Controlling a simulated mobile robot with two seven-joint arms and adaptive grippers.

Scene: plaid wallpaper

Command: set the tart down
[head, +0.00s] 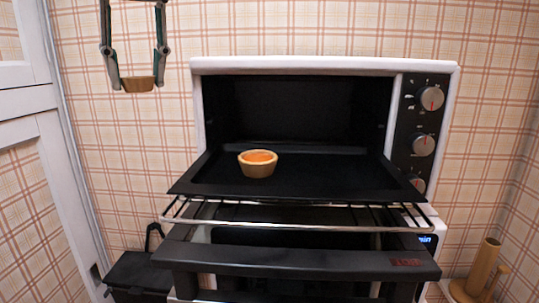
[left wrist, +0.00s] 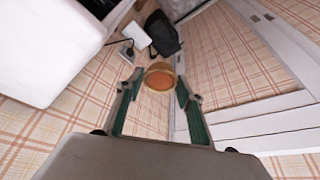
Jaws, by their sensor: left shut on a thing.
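My left gripper (head: 138,83) hangs at the upper left of the head view, shut on a small tart (head: 138,85) with a tan crust. In the left wrist view the same tart (left wrist: 160,78) sits between the two green-edged fingers (left wrist: 159,88), its orange-brown filling facing the camera. A second tart (head: 258,163) with an orange filling stands upright on the black baking tray (head: 330,175), left of its middle. The held tart is left of the tray and higher than it in the picture. My right gripper is in neither view.
The tray rests on a wire rack (head: 300,225) pulled out of the white toaster oven (head: 325,67), whose black door (head: 295,260) is lowered. Bare tray lies right of the standing tart. A wooden holder (head: 482,270) stands at the lower right, and a black bag-like object (head: 140,275) at the lower left.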

